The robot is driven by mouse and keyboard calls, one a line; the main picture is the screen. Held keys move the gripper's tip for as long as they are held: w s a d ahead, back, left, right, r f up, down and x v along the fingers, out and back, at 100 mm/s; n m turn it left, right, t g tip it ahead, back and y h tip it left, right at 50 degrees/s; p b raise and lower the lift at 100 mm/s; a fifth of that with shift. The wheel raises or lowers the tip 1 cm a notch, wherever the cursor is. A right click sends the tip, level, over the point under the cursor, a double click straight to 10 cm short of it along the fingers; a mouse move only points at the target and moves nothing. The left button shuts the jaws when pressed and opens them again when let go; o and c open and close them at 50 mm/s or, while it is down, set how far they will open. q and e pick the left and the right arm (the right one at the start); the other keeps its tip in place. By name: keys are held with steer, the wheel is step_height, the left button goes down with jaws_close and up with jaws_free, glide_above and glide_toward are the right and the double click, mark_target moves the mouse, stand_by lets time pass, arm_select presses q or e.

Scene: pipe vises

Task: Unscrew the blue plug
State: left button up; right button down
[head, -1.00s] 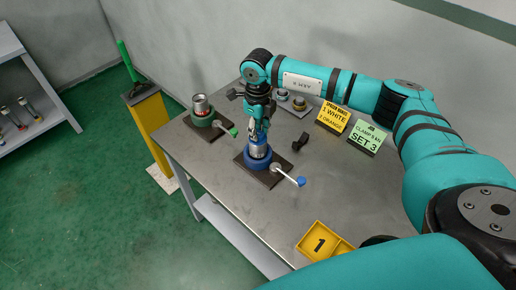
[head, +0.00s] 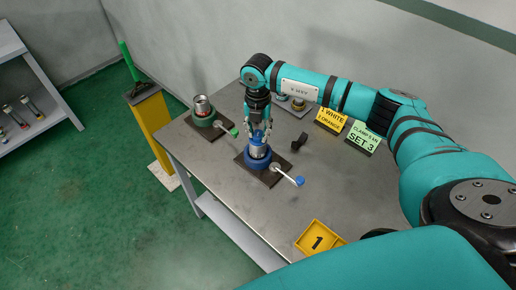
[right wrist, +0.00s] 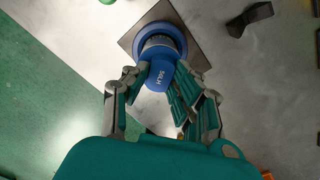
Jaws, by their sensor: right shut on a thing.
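The blue plug (right wrist: 160,75), with dark lettering on it, sits between the fingers of my right gripper (right wrist: 162,88) in the right wrist view. My right gripper (head: 259,132) is shut on it, above the blue vise (head: 250,164) in the head view. A metal pipe stands upright in the vise, and the plug is at its top end. In the right wrist view, the blue vise ring (right wrist: 179,38) surrounds the pipe. I cannot tell how far the plug is threaded in. My left gripper is not in view.
A green vise (head: 203,119) with an open metal pipe stands at the left. Yellow and green signs (head: 331,117) stand at the back. A small black block (head: 299,142) lies right of the blue vise.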

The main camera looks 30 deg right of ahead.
steer(key=m, duration=0.1)
steer(key=m+p, duration=0.1)
steer(key=shift+r+m, duration=0.2)
steer(key=shift+m, duration=0.1)
steer(key=m+p, duration=0.2)
steer(key=m, duration=0.1)
steer(key=shift+m, duration=0.4)
steer(key=m+p, duration=0.3)
steer(key=m, duration=0.3)
steer(key=shift+m, duration=0.3)
steer(key=shift+f+m, duration=0.15)
steer(key=shift+m, duration=0.45)
steer(key=c, duration=1.2)
jaws_free()
steer(key=shift+o, duration=0.2)
step_height(320, 180, up, 2)
steer(key=shift+r+p, duration=0.2)
steer(key=shift+p, duration=0.85)
steer(key=shift+f, duration=0.1)
